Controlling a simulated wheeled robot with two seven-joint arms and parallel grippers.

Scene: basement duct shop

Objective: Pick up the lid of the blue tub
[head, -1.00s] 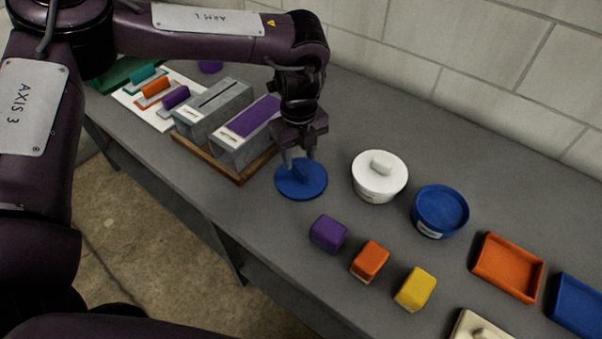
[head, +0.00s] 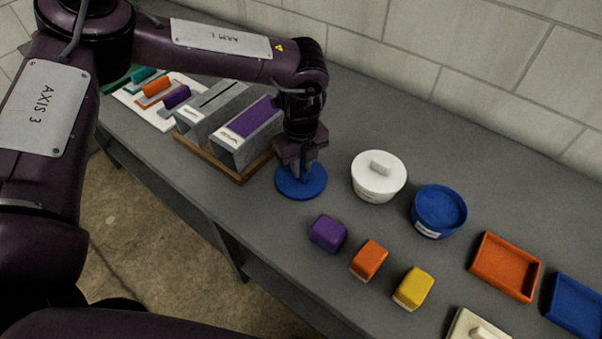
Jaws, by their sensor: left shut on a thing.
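The blue lid (head: 301,188) is a round flat disc on the grey bench, to the left of the white tub. My left gripper (head: 301,172) is over it, pointing down, and is shut on its handle, which the fingers mostly hide. The lid appears to rest on the bench; I see no clear gap under it. The blue tub (head: 438,212) stands open further right, with a pale label on its front. My right gripper is not in view.
A white lidded tub (head: 379,177) stands between lid and blue tub. Purple (head: 328,233), orange (head: 369,260) and yellow (head: 413,288) blocks lie in front. An orange tray (head: 505,267) and a blue tray (head: 578,305) are at right. Grey boxes in a wooden tray (head: 240,178) stand close left.

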